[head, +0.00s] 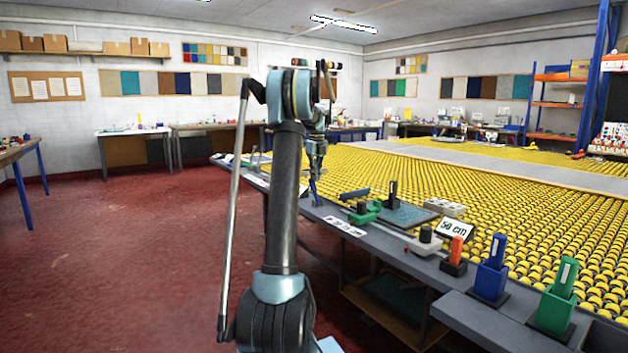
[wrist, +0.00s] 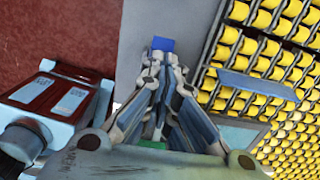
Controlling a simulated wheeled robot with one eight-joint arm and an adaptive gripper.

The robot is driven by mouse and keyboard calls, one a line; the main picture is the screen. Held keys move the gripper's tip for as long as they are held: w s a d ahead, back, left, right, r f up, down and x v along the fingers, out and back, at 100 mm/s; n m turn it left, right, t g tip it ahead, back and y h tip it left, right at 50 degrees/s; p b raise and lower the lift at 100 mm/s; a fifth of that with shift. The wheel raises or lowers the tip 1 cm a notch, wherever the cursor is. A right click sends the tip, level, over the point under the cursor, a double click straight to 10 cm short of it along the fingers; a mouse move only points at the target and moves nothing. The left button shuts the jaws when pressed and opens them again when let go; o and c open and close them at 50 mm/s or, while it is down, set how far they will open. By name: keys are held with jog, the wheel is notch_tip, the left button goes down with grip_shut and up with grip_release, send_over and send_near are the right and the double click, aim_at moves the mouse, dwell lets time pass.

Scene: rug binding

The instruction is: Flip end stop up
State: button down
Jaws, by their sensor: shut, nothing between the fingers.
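A small blue piece (head: 314,190), which may be the end stop, stands at the near edge of the grey bench beside the yellow rollers. It also shows as a blue block (wrist: 163,44) just beyond my fingertips in the wrist view. My gripper (head: 316,172) is shut and empty, pointing down right above the blue piece. In the wrist view my gripper (wrist: 158,58) has its fingers together close to the block; I cannot tell whether they touch it. The lower part of the blue piece is hidden in the wrist view.
Red floor (head: 120,250) is clear at left.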

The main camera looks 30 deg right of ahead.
jog(key=w, duration=0.3)
jog(key=shift+w+a+f, duration=0.15)
jog(key=shift+a+f, duration=0.2)
jog(key=shift+w+a+f, duration=0.1)
jog(key=shift+w+f, duration=0.2)
jog(key=shift+w, duration=0.3)
jog(key=shift+w+a+f, duration=0.1)
jog(key=shift+w+f, duration=0.15)
jog(key=shift+w, duration=0.35)
jog(key=shift+w, duration=0.15)
jog(key=s+r, duration=0.2)
jog(key=shift+s+d+r, duration=0.2)
jog(key=shift+s+r, duration=0.05)
jog(key=shift+s, duration=0.05)
jog(key=shift+r, duration=0.35)
jog(key=w+a+r, duration=0.1)
jog(key=w+r, duration=0.3)
jog(key=w, duration=0.4)
jog(key=shift+w, duration=0.15)
jog(key=shift+a, duration=0.15)
